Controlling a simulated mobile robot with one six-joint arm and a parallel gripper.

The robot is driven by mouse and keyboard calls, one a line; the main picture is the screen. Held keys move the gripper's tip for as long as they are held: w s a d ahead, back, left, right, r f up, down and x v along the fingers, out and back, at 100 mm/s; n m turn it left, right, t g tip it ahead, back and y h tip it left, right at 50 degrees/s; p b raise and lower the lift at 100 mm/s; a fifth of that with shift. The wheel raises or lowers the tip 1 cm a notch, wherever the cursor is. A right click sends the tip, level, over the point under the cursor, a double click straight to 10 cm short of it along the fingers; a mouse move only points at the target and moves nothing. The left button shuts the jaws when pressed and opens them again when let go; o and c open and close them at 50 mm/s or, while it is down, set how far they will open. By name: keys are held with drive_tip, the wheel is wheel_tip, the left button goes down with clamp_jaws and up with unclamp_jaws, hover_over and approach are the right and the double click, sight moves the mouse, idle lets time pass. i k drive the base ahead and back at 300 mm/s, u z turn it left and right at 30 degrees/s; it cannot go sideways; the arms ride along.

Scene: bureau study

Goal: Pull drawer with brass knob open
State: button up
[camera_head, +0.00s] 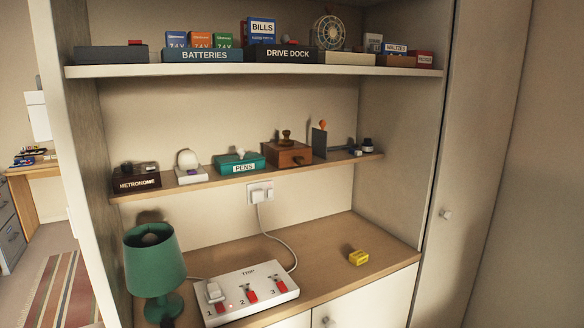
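A small brown wooden box (287,155) stands on the middle shelf, right of the teal PENS box. A small round knob (298,160) shows on its front, and the front looks shut. The knob is too small and dark for me to tell whether it is brass. A stamp with a dark handle (287,137) stands on top of the box. No other drawer with a brass-coloured knob shows clearly. My gripper cannot be made out in this view.
On the same shelf are the PENS box (238,163), a dark METRONOME box (137,181) and an upright dark plate (319,142). Below stand a green lamp (155,262), a white switch box (248,294) and a yellow block (358,257). The counter's right part is mostly clear.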

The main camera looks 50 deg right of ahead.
sight(297, 157)
drive_tip(key=u, duration=0.15)
drive_tip(key=k, duration=0.9)
drive_tip(key=z, duration=0.25)
